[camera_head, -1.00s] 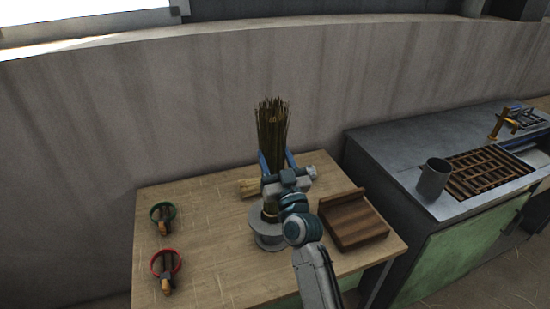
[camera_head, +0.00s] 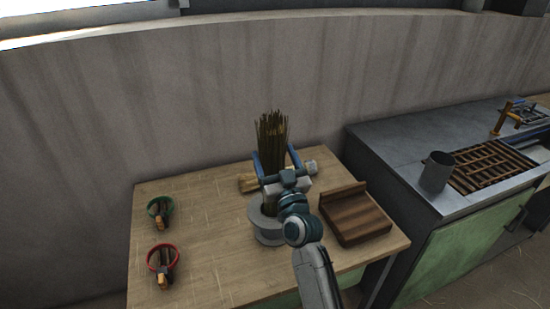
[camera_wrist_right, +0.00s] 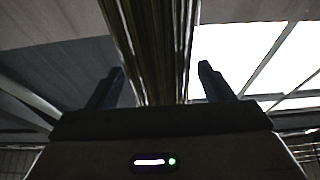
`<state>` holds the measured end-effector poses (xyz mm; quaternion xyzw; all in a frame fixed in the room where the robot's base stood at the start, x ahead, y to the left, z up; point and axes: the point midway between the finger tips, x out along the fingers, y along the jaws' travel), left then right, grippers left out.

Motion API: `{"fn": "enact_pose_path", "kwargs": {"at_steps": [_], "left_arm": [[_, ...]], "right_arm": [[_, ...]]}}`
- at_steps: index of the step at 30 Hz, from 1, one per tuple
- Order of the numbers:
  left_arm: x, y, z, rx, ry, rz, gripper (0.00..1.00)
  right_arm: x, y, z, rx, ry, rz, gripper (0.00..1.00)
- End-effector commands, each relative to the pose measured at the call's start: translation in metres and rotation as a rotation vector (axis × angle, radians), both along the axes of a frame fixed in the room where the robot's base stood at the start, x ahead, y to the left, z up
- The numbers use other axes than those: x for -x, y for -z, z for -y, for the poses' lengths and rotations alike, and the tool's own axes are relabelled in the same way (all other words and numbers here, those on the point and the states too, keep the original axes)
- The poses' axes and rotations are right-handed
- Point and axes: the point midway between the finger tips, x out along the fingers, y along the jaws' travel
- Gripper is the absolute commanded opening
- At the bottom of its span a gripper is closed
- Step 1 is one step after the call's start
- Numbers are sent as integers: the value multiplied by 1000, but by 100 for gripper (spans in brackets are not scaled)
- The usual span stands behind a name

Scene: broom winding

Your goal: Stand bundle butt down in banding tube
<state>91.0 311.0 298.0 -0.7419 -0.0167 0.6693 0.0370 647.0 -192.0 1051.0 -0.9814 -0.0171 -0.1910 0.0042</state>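The bundle (camera_head: 272,137) of brown-green stalks stands roughly upright, bushy end up. Its lower end goes down into the round grey banding tube (camera_head: 268,230) on the wooden table. The butt is hidden in the tube and behind my arm. My right gripper (camera_head: 275,160) is at the bundle's middle, with its blue fingers apart on either side of the stalks. In the right wrist view the bundle (camera_wrist_right: 158,50) rises between the two spread fingers. My left gripper is not in view.
A brown wooden block (camera_head: 352,218) lies right of the tube. A green ring (camera_head: 160,211) and a red ring (camera_head: 163,258), with small tools, lie at left. A grey cup (camera_head: 436,172) stands on the right bench.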

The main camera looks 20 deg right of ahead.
Motion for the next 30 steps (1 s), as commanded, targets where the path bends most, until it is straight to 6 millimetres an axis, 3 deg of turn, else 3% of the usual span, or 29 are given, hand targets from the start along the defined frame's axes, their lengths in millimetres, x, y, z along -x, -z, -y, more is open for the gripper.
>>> {"fn": "enact_pose_path", "kwargs": {"at_steps": [8,16,21,30], "left_arm": [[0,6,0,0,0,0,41],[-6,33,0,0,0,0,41],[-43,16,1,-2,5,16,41],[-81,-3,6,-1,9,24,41]], "right_arm": [[7,6,0,0,0,-1,74],[55,29,2,0,1,-1,74],[71,33,2,-1,0,-1,74],[94,40,3,0,0,-1,74]]}}
